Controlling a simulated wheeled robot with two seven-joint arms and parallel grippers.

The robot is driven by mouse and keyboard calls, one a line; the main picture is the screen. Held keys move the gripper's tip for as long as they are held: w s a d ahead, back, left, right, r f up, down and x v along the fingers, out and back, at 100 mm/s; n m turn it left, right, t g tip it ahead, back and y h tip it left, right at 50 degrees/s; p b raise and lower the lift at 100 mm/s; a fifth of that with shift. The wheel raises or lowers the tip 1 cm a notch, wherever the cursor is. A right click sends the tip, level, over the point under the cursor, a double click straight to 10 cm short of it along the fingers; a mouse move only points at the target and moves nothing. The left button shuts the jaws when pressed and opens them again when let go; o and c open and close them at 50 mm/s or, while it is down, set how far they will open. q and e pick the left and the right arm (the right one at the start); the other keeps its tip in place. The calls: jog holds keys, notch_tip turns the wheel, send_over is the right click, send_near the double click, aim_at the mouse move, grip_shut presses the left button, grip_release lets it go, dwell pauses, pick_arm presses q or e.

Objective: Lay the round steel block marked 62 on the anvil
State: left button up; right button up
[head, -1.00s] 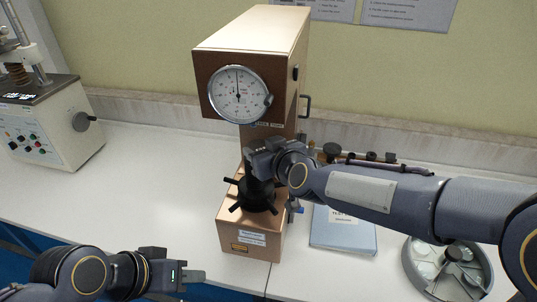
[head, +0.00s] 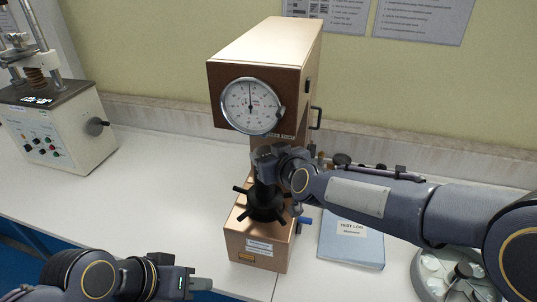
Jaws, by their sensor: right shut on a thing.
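The tan bench hardness tester (head: 262,75) stands on the white bench with a round dial on its front. Its black spoked handwheel (head: 264,204) sits low, below the dial head. My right gripper (head: 262,158) reaches in from the right, just above the handwheel, in the gap under the head. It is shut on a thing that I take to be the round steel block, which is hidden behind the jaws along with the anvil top. No 62 mark can be read. My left gripper (head: 193,283) is low at the front edge, away from the tester; its jaw gap is unclear.
A blue test log book (head: 352,245) lies right of the tester. A round grey tray (head: 418,276) with pale discs is at the lower right, partly under my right arm. Another tester (head: 60,130) stands at the left. The bench between the testers is clear.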

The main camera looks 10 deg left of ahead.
jog(key=shift+f, duration=0.1)
dwell(0.3)
jog(key=o, duration=1.3)
jog(key=shift+c, duration=0.2)
jog(key=shift+f, duration=0.1)
jog(key=shift+c, duration=0.5)
jog(key=shift+c, duration=0.7)
jog(key=shift+s, duration=0.1)
jog(key=s+d, duration=0.4)
jog(key=s, duration=0.1)
jog(key=shift+s+d+r, duration=0.15)
jog(key=shift+s+r, duration=0.05)
jog(key=shift+r, duration=0.05)
jog(key=shift+d, duration=0.1)
